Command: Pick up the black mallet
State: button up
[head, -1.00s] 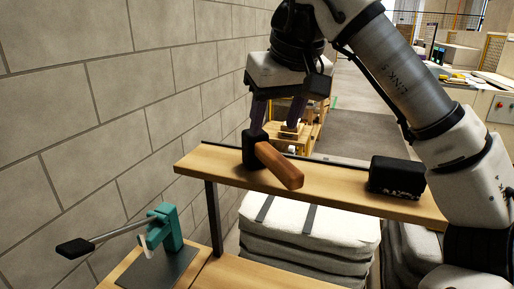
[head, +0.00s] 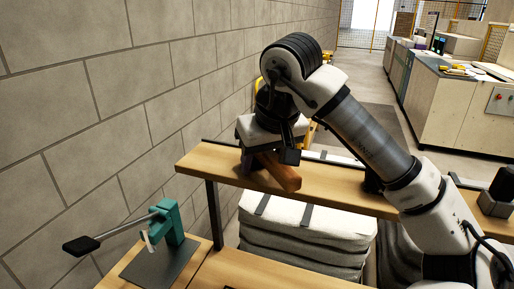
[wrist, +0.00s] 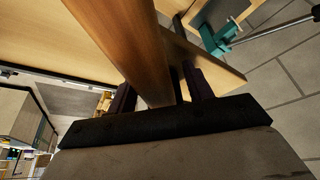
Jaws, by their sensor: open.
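The black mallet lies on the upper wooden shelf in the head view, its brown wooden handle (head: 281,173) pointing to the front right. Its black head is mostly hidden by my gripper (head: 258,165), which is low over the shelf at the mallet. In the wrist view the handle (wrist: 126,42) runs down the picture to between the two dark fingers of my gripper (wrist: 160,90). The fingers stand apart, one on each side. Whether they touch the mallet cannot be told.
The wooden shelf (head: 335,187) is narrow, with a block wall (head: 110,105) to its left. A teal lever tool (head: 171,222) stands on the lower bench. Stacked white padded bags (head: 300,235) sit below the shelf. My arm covers the shelf's right part.

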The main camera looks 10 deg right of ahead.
jog(key=c, duration=1.1)
jog(key=shift+r, duration=0.1)
notch_tip(320, 180, up, 20)
jog(key=b, duration=0.1)
jog(key=o, duration=0.7)
jog(key=c, duration=0.6)
